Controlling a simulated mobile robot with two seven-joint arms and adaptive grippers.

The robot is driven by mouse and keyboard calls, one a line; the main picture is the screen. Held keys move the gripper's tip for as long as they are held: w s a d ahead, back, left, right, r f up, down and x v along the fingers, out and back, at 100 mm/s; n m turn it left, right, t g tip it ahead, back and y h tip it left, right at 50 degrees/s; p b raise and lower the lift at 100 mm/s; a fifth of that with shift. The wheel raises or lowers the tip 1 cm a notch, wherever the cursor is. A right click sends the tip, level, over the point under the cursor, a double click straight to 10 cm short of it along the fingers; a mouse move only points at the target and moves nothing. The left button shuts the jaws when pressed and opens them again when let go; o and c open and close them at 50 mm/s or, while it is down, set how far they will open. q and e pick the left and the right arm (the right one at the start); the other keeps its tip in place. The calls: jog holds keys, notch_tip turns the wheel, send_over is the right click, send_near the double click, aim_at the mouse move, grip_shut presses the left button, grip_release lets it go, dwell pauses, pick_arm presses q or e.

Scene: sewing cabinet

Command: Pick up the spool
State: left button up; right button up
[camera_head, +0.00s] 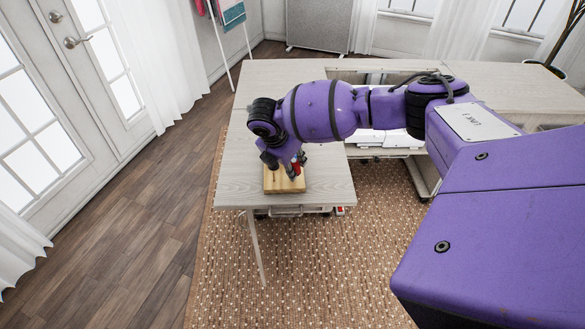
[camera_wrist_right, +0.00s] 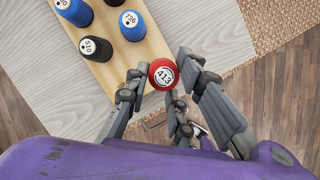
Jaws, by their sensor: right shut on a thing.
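A red spool (camera_wrist_right: 163,74), marked 413 on its top, is between the fingers of my right gripper (camera_wrist_right: 165,88) in the right wrist view. The fingers are shut on it from both sides. In the head view the red spool (camera_head: 296,168) shows in part at the right gripper (camera_head: 284,167), over the light wooden rack (camera_head: 285,188). In the wrist view the spool is by the edge of the rack (camera_wrist_right: 150,48). I cannot tell whether its base is clear of the rack. My left gripper is not in view.
A blue spool (camera_wrist_right: 131,25) and a black spool (camera_wrist_right: 97,48) stand on the rack beside the red one, with others farther up. The rack sits near the front edge of the pale tabletop (camera_head: 240,180). The table is bare left of the rack.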

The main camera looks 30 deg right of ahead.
jog(key=s+a+r+p, duration=0.1)
jog(key=s+a+r, duration=0.5)
jog(key=s+r, duration=0.2)
jog(key=shift+s, duration=1.2)
jog(key=shift+a, duration=0.1)
